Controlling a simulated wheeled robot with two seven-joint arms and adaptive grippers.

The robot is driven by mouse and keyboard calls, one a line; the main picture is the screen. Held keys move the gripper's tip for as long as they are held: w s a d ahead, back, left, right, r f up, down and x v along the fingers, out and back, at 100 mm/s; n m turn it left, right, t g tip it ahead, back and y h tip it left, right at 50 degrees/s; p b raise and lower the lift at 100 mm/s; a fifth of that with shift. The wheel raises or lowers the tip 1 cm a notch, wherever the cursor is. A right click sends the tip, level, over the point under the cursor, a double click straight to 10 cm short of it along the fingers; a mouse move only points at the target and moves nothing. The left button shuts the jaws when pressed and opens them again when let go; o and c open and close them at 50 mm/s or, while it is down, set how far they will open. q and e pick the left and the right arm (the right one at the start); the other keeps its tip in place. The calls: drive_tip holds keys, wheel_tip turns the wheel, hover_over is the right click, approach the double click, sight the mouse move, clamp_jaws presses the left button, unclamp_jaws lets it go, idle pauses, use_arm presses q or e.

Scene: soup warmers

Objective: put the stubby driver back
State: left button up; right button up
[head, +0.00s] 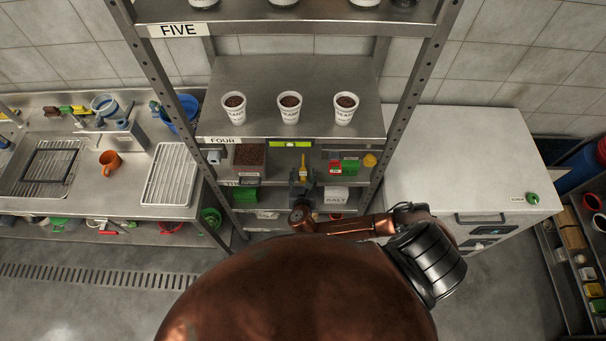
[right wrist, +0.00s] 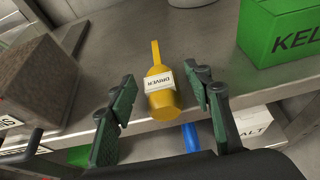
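The stubby driver (right wrist: 162,92) is yellow, with a thin shaft pointing away and a white label reading DRIVER on its thick handle. It is at the front edge of a grey metal shelf (right wrist: 205,40), and it also shows in the head view (head: 303,162). My right gripper (right wrist: 163,108) is open, with one finger on each side of the handle. In the head view my right gripper (head: 301,186) is at the shelf front. My left gripper is not in view.
A white SALT box (head: 335,194) is on the shelf below. Three white cups, one here (head: 289,108), stand on the shelf above. A rack post (head: 402,95) rises at the right.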

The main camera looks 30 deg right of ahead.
drive_tip(key=v, duration=1.2)
